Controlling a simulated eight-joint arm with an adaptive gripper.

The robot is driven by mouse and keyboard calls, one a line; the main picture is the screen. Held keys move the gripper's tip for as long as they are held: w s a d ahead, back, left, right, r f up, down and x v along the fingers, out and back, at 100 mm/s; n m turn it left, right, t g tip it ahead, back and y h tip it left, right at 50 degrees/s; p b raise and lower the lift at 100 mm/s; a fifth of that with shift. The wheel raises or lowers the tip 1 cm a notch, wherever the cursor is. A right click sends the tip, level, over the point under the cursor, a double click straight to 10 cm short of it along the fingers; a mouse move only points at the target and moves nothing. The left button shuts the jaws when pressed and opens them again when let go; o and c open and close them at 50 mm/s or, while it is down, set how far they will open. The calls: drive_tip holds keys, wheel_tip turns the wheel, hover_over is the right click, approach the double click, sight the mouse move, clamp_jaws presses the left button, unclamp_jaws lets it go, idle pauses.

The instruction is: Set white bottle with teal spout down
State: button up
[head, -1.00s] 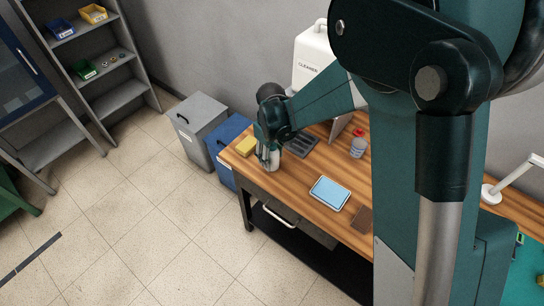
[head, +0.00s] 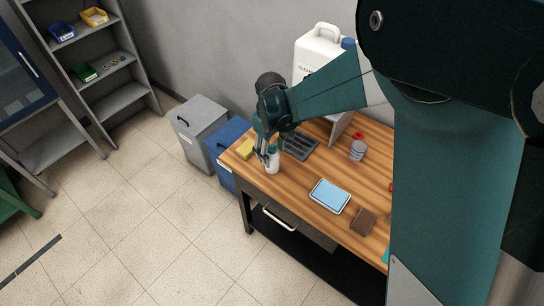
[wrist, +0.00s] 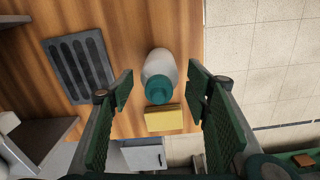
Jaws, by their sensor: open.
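The white bottle with teal spout (head: 272,162) stands on the wooden bench (head: 299,178) near its left end. In the wrist view the bottle (wrist: 160,66) shows its white body and teal top (wrist: 158,89), between the lines of the two fingers. My gripper (head: 264,152) is beside the bottle at its left in the head view. In the wrist view my gripper (wrist: 161,88) is open, with a visible gap between each finger and the bottle. The fingers partly hide the bottle in the head view.
A yellow sponge (wrist: 164,118) lies close by the bottle. A dark slotted tray (head: 300,146) is behind it. Grey (head: 202,130) and blue bins flank the bench.

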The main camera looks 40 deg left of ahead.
wheel_tip(320, 180, up, 7)
drive_tip(key=shift+r, duration=0.2)
idle(0.8)
idle(0.3)
drive_tip(key=shift+w+d+r, duration=0.1)
drive_tip(key=shift+d+r, duration=0.05)
drive_tip(key=shift+d, duration=0.1)
drive_tip(key=w+d+r+m+t+y, duration=0.15)
drive_tip(key=d+r, duration=0.35)
drive_tip(key=d, duration=0.6)
drive_tip(key=w+d+r+m, duration=0.3)
drive_tip(key=d+r, duration=0.3)
drive_tip(key=d, duration=0.5)
drive_tip(key=w+d+r+m+t, duration=0.1)
drive_tip(key=w+d+r+m, duration=0.3)
drive_tip(key=d, duration=0.7)
drive_tip(key=s+d+m+t, duration=0.1)
drive_tip(key=s+d, duration=0.4)
drive_tip(key=d, duration=0.5)
drive_tip(key=s+d+r+m+t+h, duration=0.1)
drive_tip(key=s+d+m, duration=0.3)
drive_tip(key=d, duration=0.5)
drive_tip(key=s+d+r+m+t, duration=0.1)
drive_tip(key=s+d, duration=0.4)
drive_tip(key=d, duration=0.5)
drive_tip(key=shift+s+d+r+m+t, duration=0.2)
drive_tip(key=shift+s+d+m+t, duration=0.15)
drive_tip(key=shift+m+t, duration=0.45)
